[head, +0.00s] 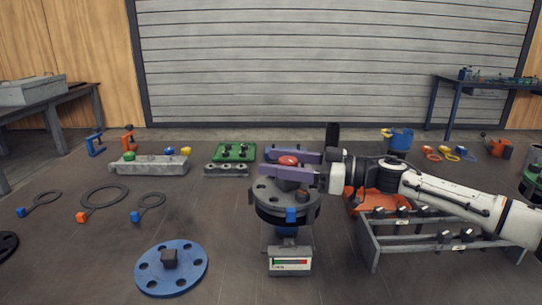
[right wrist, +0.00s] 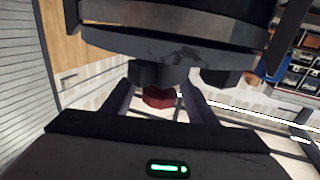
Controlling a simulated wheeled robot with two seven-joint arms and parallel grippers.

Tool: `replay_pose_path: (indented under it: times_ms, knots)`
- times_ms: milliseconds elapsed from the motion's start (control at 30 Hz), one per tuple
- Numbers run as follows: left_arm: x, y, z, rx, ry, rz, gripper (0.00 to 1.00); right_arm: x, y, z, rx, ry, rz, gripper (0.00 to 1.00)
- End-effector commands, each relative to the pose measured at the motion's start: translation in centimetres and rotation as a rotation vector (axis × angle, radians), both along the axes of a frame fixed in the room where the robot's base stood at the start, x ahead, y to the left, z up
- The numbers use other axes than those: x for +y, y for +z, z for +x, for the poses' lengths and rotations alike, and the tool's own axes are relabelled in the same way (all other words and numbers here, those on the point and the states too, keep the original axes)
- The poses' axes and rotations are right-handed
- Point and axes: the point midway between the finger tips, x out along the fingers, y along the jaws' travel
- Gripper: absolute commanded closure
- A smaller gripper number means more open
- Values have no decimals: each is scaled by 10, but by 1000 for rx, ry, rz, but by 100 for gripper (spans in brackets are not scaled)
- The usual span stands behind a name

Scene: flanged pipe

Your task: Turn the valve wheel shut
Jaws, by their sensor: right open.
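A dark flanged pipe (head: 267,212) stands upright in the middle of the floor in the head view. At its top is a small red rounded part (head: 289,160), which I take for the valve wheel, though its full shape is hidden. My right gripper (head: 291,163) comes in from the right, with one purple finger behind the red part and one in front of it. The fingers are apart. In the right wrist view the red part (right wrist: 158,97) shows between the two fingers, close to the dark flange (right wrist: 180,50). I cannot tell whether the fingers touch it. My left gripper is out of view.
A grey rack (head: 371,246) stands right, under my right arm. Green and grey trays (head: 235,152) lie behind.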

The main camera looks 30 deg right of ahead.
Motion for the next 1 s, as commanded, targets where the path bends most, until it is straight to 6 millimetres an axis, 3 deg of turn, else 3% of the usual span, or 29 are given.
replay_pose_path:
  times_ms: [200,467,700,1000]
  knots:
    - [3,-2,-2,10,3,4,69,11,0,12,0,0,0,47]
    - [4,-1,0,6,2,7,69,12,-1,13,1,0,-1,47]
    - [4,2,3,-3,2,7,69,12,-1,12,1,0,-1,86]
    - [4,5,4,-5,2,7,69,11,-1,13,2,-28,-2,89]
